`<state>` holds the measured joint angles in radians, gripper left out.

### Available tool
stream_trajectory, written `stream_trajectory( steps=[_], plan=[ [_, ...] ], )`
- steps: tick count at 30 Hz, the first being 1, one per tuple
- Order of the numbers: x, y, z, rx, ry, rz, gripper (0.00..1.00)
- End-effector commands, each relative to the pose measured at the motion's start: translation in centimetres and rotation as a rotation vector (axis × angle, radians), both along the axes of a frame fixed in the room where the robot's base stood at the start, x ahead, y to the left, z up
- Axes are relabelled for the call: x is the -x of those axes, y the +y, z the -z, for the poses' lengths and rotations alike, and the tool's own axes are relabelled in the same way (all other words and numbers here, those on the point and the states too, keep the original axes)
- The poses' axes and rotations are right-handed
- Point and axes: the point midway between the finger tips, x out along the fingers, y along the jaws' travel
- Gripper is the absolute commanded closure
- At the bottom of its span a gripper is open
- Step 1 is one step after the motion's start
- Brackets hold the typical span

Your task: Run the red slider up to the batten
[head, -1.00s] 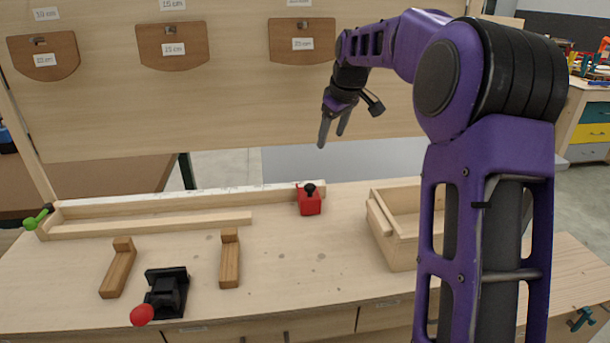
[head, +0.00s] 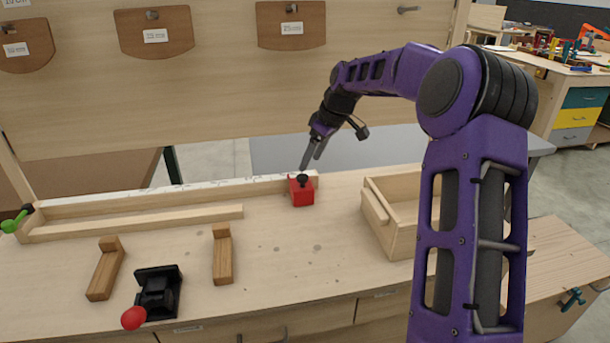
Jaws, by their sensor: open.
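The red slider (head: 302,194) is a small red block with a black knob on top. It sits at the right end of the long rail with the white scale strip (head: 160,197). A pale wooden batten (head: 140,223) lies in front of the rail on the bench, with its right end left of the slider and a gap between them. My gripper (head: 311,166) is open and points down just above and behind the slider's knob. I cannot tell whether a fingertip touches the slider.
An open wooden box (head: 393,240) stands right of the slider. Two L-shaped wooden blocks (head: 106,270) and a black toggle clamp with a red tip (head: 158,293) lie at the front left. A green-handled clamp (head: 14,222) is at the rail's left end. The bench before the slider is clear.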

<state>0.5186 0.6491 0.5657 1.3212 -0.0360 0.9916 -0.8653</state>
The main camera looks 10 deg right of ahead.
Motion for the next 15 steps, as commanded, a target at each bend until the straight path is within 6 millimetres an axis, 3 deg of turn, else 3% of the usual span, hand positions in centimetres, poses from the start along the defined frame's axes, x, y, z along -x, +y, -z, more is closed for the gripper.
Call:
stream_trajectory(
  steps=[1, 6, 15],
  plan=[
    [-0.2, 0.4, 1.3, -0.002, 0.003, -0.002, 0.29],
    [-1.1, 1.1, 3.8, -0.001, 0.002, -0.001, 0.29],
    [-1.6, 1.6, 5.5, 0.000, 0.000, 0.001, 0.29]
  ],
)
